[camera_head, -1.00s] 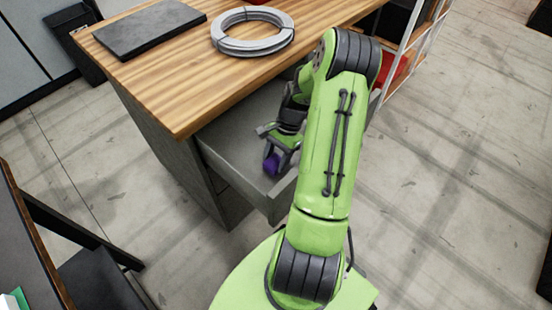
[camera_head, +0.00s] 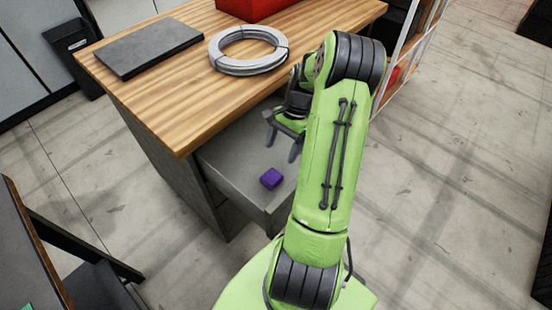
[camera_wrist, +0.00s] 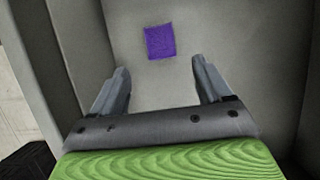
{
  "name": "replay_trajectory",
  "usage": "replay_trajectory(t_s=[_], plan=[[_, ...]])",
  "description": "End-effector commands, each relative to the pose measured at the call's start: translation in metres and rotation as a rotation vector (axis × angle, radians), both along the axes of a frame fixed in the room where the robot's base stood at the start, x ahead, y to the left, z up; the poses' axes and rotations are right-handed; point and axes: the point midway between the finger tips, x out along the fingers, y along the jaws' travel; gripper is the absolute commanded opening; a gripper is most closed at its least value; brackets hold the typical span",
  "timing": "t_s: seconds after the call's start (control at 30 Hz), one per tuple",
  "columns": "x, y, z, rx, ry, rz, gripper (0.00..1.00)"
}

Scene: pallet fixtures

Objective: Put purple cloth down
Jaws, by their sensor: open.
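The purple cloth (camera_head: 271,178) is a small folded block. It lies on the floor of the open grey drawer (camera_head: 236,160) under the wooden worktop. In the wrist view the cloth (camera_wrist: 160,42) lies flat, beyond the fingertips and roughly between their lines. My gripper (camera_head: 283,150) is above the drawer, up and back from the cloth, and touches nothing that I can see. In the wrist view my gripper (camera_wrist: 162,75) has its two fingers wide apart with nothing between them.
The wooden worktop (camera_head: 180,95) overhangs the drawer. On it are a dark flat slab (camera_head: 150,48), a grey coiled ring (camera_head: 248,66) and a red box (camera_head: 250,8). A shelf rack (camera_head: 412,50) stands behind my arm. The drawer floor around the cloth is clear.

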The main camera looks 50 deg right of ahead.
Motion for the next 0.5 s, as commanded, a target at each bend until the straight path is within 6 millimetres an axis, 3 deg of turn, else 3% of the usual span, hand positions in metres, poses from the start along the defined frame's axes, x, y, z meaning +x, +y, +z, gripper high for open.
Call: replay_trajectory(t_s=[0.03, 0.17, 0.27, 0.4, 0.5], plan=[[0.0, -0.004, 0.01, -0.001, -0.001, -0.001, 0.78], [0.001, -0.007, 0.02, -0.004, -0.002, 0.006, 0.78], [0.007, 0.007, 0.039, -0.051, -0.017, 0.086, 0.78], [0.017, 0.061, 0.097, -0.206, -0.088, 0.361, 0.78], [0.01, 0.108, 0.138, -0.323, -0.164, 0.586, 0.78]])
